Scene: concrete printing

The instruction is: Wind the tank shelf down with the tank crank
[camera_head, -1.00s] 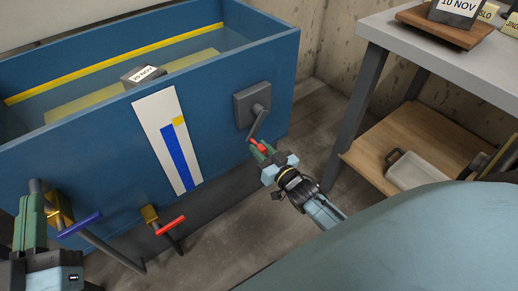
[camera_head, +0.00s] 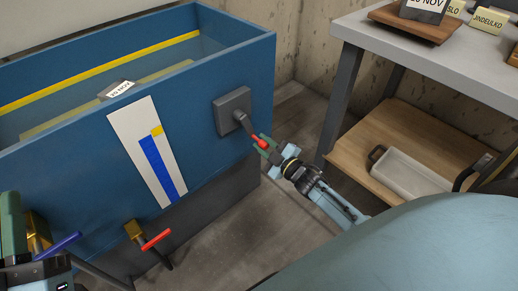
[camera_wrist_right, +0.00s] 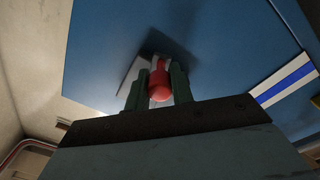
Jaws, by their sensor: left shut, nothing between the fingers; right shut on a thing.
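The tank crank is a grey arm with a red knob (camera_head: 262,144) on a dark grey square plate (camera_head: 233,110) on the front of the blue tank (camera_head: 85,160). My right gripper (camera_head: 267,147) is shut on the red knob; the crank arm slants down to the right. In the right wrist view, the red knob (camera_wrist_right: 160,85) sits between the green fingers. The white gauge (camera_head: 125,125) has a blue bar and a yellow mark. My left gripper (camera_head: 15,225) is shut and empty at the lower left.
A red-handled valve (camera_head: 155,239) and a blue-handled valve (camera_head: 58,244) are low on the tank's front. A grey table (camera_head: 400,40) stands right, with a wooden lower shelf (camera_head: 365,150) holding a white tray (camera_head: 410,175). Bare floor lies between.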

